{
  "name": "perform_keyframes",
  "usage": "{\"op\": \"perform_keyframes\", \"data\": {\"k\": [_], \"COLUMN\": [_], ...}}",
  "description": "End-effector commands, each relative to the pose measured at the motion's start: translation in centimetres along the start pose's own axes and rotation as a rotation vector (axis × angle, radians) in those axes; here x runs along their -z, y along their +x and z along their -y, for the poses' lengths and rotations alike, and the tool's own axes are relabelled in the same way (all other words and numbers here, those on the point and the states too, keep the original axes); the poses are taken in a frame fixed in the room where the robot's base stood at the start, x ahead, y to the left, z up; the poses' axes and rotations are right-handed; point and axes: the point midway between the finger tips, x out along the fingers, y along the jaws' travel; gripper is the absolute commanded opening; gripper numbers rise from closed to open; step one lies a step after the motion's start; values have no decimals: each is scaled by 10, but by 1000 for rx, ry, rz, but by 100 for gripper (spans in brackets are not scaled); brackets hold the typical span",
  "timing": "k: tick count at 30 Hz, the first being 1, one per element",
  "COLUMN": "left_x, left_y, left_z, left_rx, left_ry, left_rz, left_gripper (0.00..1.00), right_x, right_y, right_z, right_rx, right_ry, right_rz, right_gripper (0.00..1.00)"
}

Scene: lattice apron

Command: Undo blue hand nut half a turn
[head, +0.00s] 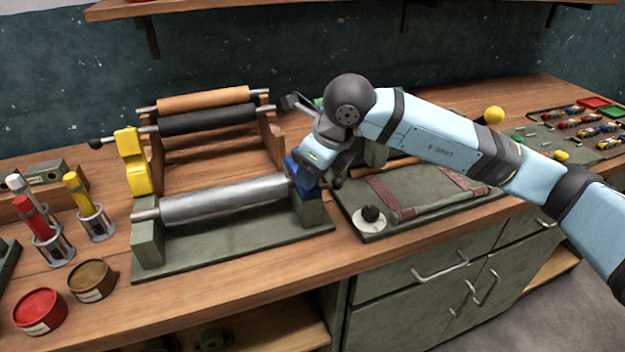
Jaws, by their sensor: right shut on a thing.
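A blue hand nut (307,182) sits at the right end of the silver roller (225,199), on top of the right grey-green end block (311,208). My right gripper (308,172) comes down over it from above and is shut on it. The gripper and wrist cover much of the nut, so its exact shape and angle are hidden. My left gripper is not in view.
A rack behind holds an orange roller (203,99) and a black roller (207,119). A yellow block (132,163) stands at the left. A green board with straps (425,206) lies to the right. Tins (39,311) and colored-handled tools (91,207) stand at left.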

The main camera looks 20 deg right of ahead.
Motion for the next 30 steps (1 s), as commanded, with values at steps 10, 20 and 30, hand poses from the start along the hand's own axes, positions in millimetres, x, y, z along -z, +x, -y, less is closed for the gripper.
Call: {"op": "perform_keyframes", "data": {"k": [10, 20, 30], "left_x": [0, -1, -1], "left_y": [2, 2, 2], "left_z": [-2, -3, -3], "left_rx": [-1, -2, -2], "left_ry": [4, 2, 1], "left_rz": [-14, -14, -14], "left_gripper": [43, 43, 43], "right_x": [0, -1, 0], "right_y": [0, -1, 0], "right_z": [1, 1, 1], "right_rx": [-40, -44, -44], "right_ry": [-98, -108, -108], "right_rz": [3, 2, 1], "right_gripper": [12, 12, 62]}}
